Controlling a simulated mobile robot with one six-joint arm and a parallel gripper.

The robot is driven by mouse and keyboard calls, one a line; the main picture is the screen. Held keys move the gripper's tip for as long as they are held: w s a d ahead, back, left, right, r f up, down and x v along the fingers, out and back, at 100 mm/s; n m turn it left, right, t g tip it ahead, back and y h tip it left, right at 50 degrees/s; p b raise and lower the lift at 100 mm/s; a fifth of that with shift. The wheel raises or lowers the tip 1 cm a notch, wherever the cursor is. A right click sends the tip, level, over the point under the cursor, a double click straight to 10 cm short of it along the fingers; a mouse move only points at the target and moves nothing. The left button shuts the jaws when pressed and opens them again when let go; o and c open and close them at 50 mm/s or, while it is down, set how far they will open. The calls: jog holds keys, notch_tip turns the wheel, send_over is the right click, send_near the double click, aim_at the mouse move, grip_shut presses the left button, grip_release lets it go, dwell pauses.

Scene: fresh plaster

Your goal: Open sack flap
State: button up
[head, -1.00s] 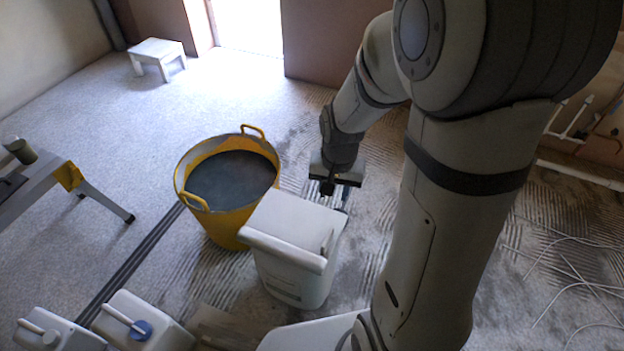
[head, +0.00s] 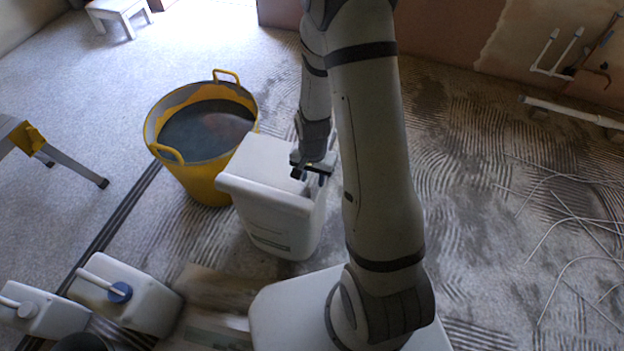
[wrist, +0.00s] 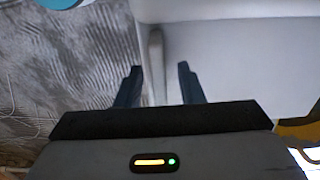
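A white, box-like sack (head: 268,218) stands upright on the floor in the head view. Its pale, flat flap (head: 262,160) lies closed across the top, with a lip overhanging the front. In the wrist view the flap (wrist: 235,50) fills the upper right, and a narrow raised pale tab (wrist: 156,60) stands near its left edge. My gripper (head: 312,176) is at the right side of the sack's top. In the wrist view my gripper (wrist: 159,80) is open, its two dark fingers spread either side of the tab's line. Whether they touch the tab cannot be told.
A yellow tub (head: 215,185) of dark material stands just behind and left of the sack. White canisters (head: 125,298) are at lower left. A sawhorse leg (head: 75,165) is at left, a stool (head: 118,12) far back. Loose cables (head: 570,225) lie on the right floor.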

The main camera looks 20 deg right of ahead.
jog(key=shift+f, duration=0.35)
jog(key=c, duration=0.7)
grip_shut()
jog(key=shift+a+r, duration=0.1)
